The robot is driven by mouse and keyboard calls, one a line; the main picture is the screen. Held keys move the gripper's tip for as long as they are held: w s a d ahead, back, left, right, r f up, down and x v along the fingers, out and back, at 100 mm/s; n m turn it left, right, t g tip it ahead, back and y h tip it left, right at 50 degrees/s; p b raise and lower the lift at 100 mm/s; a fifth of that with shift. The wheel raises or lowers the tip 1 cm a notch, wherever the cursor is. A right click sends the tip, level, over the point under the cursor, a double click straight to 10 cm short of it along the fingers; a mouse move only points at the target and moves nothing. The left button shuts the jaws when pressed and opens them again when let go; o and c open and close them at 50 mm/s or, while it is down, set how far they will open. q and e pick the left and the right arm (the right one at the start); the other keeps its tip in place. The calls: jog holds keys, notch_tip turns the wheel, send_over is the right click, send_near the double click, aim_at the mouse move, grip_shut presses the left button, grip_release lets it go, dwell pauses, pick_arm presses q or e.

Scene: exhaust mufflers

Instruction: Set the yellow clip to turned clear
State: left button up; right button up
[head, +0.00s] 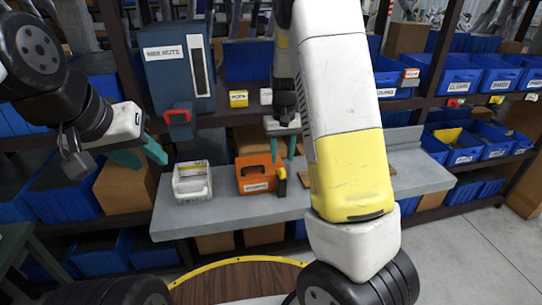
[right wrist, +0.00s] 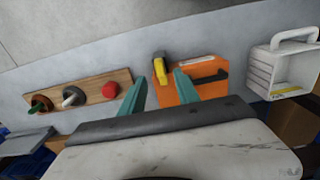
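The yellow clip (head: 281,176) sits at the right end of the orange case (head: 255,174) on the grey shelf. In the right wrist view the clip (right wrist: 160,68) is yellow with a dark part, upright along the edge of the orange case (right wrist: 195,88). My right gripper (head: 282,153) points down above and behind the clip, open and empty. In the right wrist view its teal fingertips (right wrist: 158,80) are spread, with the clip showing between them; contact cannot be told. My left gripper (head: 141,156) is open and empty, left of the shelf.
A white carrier (head: 192,182) stands left of the orange case. A wooden board (right wrist: 85,100) with green, white and red knobs lies on the case's other side, mostly hidden by my right arm in the head view. Blue bins (head: 447,75) fill the racks.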

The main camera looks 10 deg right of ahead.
aim_at(282, 170)
jog(key=shift+f, duration=2.8)
grip_shut()
